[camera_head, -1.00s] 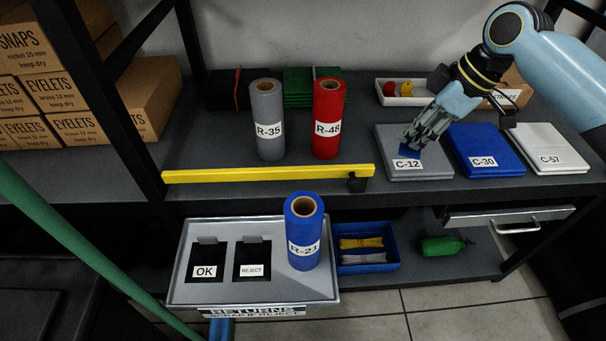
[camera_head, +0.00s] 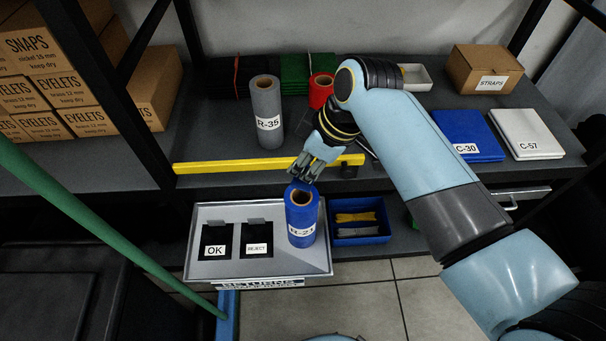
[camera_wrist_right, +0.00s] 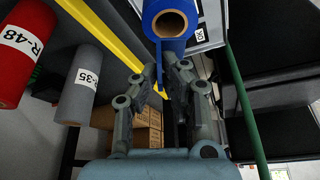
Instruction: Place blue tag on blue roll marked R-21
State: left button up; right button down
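The blue roll marked R-21 (camera_head: 302,222) stands upright on the right part of the grey returns tray (camera_head: 205,268). Its open core faces up, and the roll also shows at the top of the right wrist view (camera_wrist_right: 170,22). My right gripper (camera_head: 304,180) is just above and behind the roll's top rim. In the right wrist view its fingers (camera_wrist_right: 166,72) are closed about a thin blue strip, the blue tag (camera_wrist_right: 158,78), seen nearly edge-on. Whether the tag touches the roll I cannot tell. My left gripper is not in view.
Grey roll R-35 (camera_head: 266,115) and red roll R-48 (camera_head: 320,92) stand on the shelf behind a yellow bar (camera_head: 230,167). OK and REJECT pockets occupy the tray's left. A blue bin (camera_head: 362,239) stands right of the tray. My right arm hides C-12's area.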

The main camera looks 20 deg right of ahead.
jog(key=shift+a+f, duration=0.1)
jog(key=shift+f, duration=2)
jog(key=c, duration=1.5)
grip_release()
jog(key=shift+f, duration=0.1)
